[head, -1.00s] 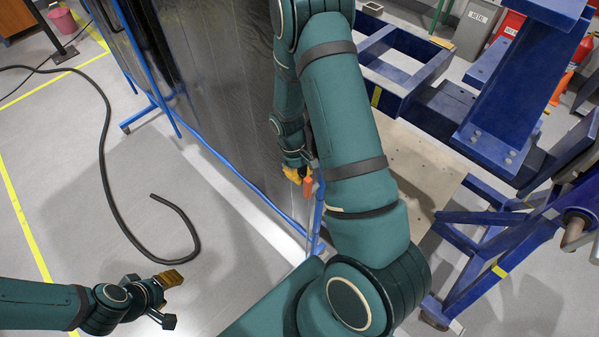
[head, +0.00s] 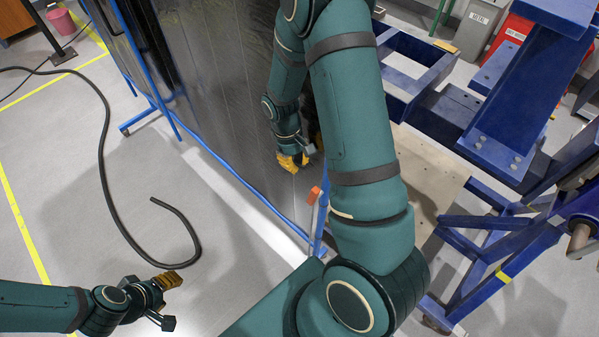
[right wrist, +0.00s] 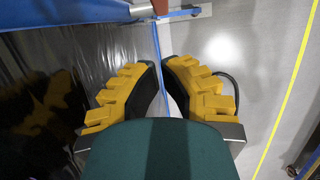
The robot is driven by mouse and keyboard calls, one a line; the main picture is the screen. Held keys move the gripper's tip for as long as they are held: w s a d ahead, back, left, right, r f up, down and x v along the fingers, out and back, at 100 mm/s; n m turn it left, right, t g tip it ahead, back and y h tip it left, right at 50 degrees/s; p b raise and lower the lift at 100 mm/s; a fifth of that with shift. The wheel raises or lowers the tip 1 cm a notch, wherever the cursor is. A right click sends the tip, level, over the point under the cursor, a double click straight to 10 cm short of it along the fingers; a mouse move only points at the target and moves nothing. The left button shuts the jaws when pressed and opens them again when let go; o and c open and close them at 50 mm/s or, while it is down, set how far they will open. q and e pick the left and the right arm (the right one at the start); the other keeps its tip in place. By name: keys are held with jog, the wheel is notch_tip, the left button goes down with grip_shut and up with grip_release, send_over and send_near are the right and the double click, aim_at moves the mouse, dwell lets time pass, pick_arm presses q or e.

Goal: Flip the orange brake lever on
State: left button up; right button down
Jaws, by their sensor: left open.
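The orange brake lever (head: 314,195) is a small block beside a grey plate and the blue post at the right end of the dark panel. In the right wrist view, a reddish-orange piece (right wrist: 160,7) at the top edge looks like the same lever. My right gripper (head: 293,163) has yellow fingers and is above and left of the lever, apart from it. In the right wrist view its fingertips (right wrist: 161,64) stand close with a narrow gap and nothing held. My left gripper (head: 168,300) is open and empty over the floor at lower left.
The dark glossy panel (head: 215,110) with its blue frame stands beside my right gripper. The blue jig (head: 490,130) stands to the right. A black hose (head: 110,200) lies on the floor at left. Open floor lies between the hose and the panel.

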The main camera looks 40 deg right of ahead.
pick_arm(q)
jog(key=shift+s+r, duration=0.25)
pick_arm(e)
notch_tip(320, 180, up, 6)
jog(key=shift+s+f, duration=0.1)
jog(key=shift+f, duration=0.05)
